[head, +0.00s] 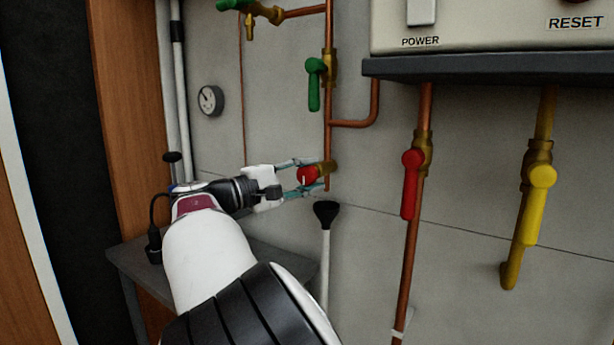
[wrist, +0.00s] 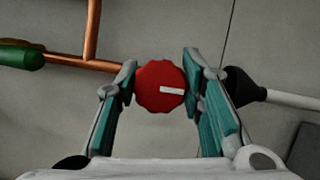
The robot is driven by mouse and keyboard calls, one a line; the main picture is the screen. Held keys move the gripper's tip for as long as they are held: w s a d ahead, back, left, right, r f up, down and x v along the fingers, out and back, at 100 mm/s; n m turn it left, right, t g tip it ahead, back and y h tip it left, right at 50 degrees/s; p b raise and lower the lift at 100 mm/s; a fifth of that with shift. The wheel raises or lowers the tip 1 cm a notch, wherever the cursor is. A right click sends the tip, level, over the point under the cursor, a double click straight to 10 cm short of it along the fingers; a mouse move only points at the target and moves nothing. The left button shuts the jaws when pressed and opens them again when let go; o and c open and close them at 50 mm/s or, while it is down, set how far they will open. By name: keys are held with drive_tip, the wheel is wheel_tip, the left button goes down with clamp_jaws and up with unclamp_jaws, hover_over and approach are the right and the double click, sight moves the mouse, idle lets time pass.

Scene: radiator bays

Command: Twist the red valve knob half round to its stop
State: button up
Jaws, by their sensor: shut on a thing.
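The red valve knob (head: 307,175) sits on a brass fitting (head: 326,168) at the lower end of a copper pipe on the wall. In the wrist view the knob (wrist: 160,87) is a round, scalloped disc with a white mark pointing right from its middle. My gripper (head: 308,176) reaches it from the left in the head view. Its two teal-padded fingers are shut on the knob, one on each side, and it also shows in the wrist view (wrist: 160,88). The fitting behind the knob is hidden in the wrist view.
A green lever (head: 314,84) is on the pipe above the knob. A red lever (head: 411,184) and a yellow lever (head: 540,205) hang to the right under a control box (head: 490,30). A gauge (head: 210,100) is at left.

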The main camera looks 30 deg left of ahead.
drive_tip(key=shift+o, duration=0.2)
drive_tip(key=shift+c, duration=0.2)
drive_tip(key=o, duration=1.2)
drive_tip(key=v, duration=1.2)
drive_tip(key=shift+d+r, duration=0.1)
